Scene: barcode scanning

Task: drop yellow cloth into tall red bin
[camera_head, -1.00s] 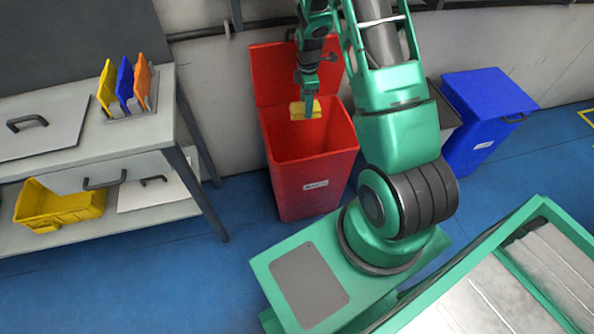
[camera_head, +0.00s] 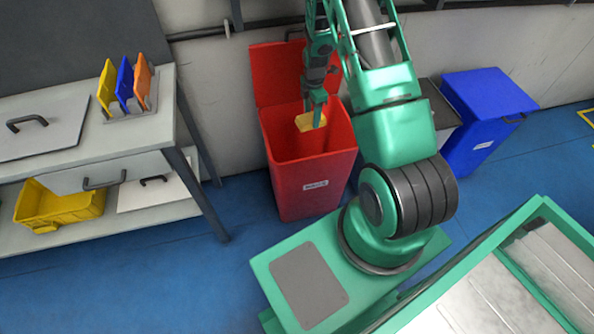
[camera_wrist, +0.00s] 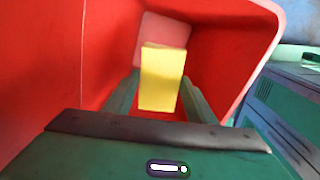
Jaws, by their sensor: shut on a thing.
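The tall red bin (camera_head: 300,190) stands on the floor against the wall with its lid open and leaning back. My gripper (camera_head: 317,118) is at the bin's open mouth, pointing down. It is shut on the yellow cloth (camera_head: 305,122), which hangs within the bin's opening. In the wrist view the yellow cloth (camera_wrist: 162,78) is between my two green fingers (camera_wrist: 158,90), with the red bin's inner walls (camera_wrist: 55,60) around it. The bin's floor is mostly hidden.
A blue bin (camera_head: 485,105) and a grey bin (camera_head: 440,112) stand to the right. On the left, a workbench (camera_head: 150,140) holds a rack with yellow, blue and orange pieces (camera_head: 125,85). A yellow crate (camera_head: 60,205) sits on its lower shelf.

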